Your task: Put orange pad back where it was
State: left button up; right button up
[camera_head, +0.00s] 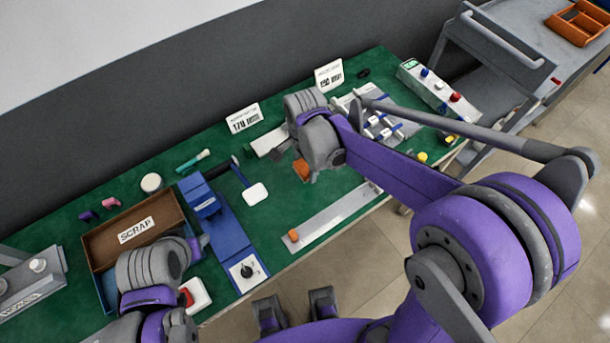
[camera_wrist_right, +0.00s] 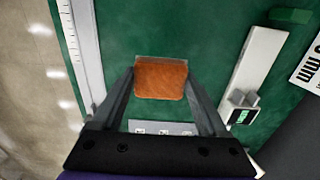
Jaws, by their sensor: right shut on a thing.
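The orange pad (camera_wrist_right: 161,79) is a small block held between the two fingers of my right gripper (camera_wrist_right: 160,88) in the right wrist view. In the head view the pad (camera_head: 301,170) shows just below my right wrist, over the green bench. It appears to be above the surface, but its height is hard to judge. My left arm (camera_head: 150,268) is at the lower left, by the scrap tray; its fingertips are hidden or unclear.
A long metal scale (camera_head: 325,218) lies along the front bench edge, with a small orange piece (camera_head: 293,235) on it. A blue device (camera_head: 212,220), a white paddle (camera_head: 256,193) and the scrap tray (camera_head: 108,251) stand left. Bare green mat (camera_head: 285,205) lies between.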

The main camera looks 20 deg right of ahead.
aim_at(305, 174)
jog(key=shift+f, duration=2.55)
jog(key=shift+f+b, duration=0.1)
jog(key=shift+b, duration=0.2)
jog(key=shift+f, duration=0.15)
jog(key=o, duration=1.1)
jog(key=shift+r, duration=0.55)
notch_tip(305, 174, up, 11)
jog(key=shift+r+p, duration=0.2)
jog(key=shift+p, duration=0.55)
jog(key=s+d+n+t, duration=0.1)
jog(key=s+d+n, duration=0.1)
jog(key=s+n, duration=0.2)
jog(key=s+d+f+n+t, duration=0.1)
jog(key=s+d+n+t, duration=0.1)
jog(key=s+n, duration=0.3)
jog(key=s+d+n+t, duration=0.2)
jog(key=s+n, duration=0.3)
jog(key=shift+s+d+f, duration=0.15)
jog(key=shift+d+f, duration=0.15)
jog(key=shift+d, duration=0.05)
